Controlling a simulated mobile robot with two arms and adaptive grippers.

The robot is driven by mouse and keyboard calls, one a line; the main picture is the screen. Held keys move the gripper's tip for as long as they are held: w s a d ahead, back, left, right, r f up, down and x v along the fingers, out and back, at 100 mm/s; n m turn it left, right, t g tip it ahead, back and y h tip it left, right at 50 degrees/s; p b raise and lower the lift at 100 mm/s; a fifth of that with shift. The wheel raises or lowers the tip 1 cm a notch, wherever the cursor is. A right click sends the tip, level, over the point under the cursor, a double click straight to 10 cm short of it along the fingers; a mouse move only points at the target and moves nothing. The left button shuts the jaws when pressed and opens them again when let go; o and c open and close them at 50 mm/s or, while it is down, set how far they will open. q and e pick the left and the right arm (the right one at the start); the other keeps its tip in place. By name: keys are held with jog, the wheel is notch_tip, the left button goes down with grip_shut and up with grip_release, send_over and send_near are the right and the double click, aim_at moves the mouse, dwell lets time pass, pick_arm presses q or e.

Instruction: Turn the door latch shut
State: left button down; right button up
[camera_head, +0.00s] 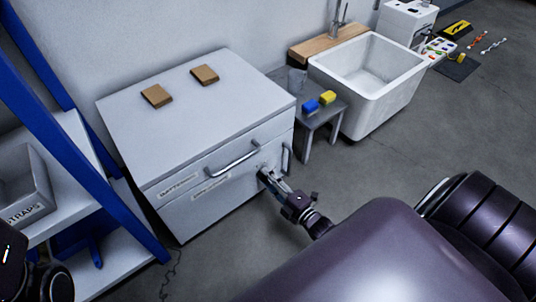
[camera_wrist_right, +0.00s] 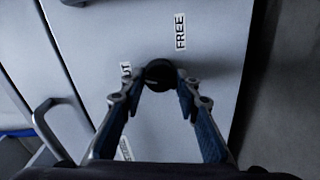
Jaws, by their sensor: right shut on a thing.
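The door latch is a dark round knob (camera_wrist_right: 160,71) on the pale cabinet door (camera_wrist_right: 215,110), seen in the right wrist view. A label reading FREE (camera_wrist_right: 180,32) is above and to the right of it. A second label (camera_wrist_right: 126,70), partly covered and ending in "UT", is on its left. My right gripper (camera_wrist_right: 161,84) is shut on the knob, one finger on each side. In the head view my right gripper (camera_head: 268,179) is at the front of the white cabinet (camera_head: 215,115) and hides the latch. Which way the latch points is unclear.
A drawer handle (camera_head: 232,159) and a door handle (camera_head: 285,158) stick out near my right gripper. Two brown blocks (camera_head: 157,96) lie on the cabinet top. A small grey table (camera_head: 318,119) with blue and yellow blocks and a white sink (camera_head: 385,95) stand right. Blue shelving is left.

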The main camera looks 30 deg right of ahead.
jog(key=shift+n+h, duration=0.3)
jog(key=shift+n, duration=1.6)
jog(key=o, duration=1.2)
jog(key=shift+c, duration=0.2)
jog(key=s, duration=1.2)
jog(key=shift+d+r, duration=0.35)
jog(key=shift+d, duration=0.05)
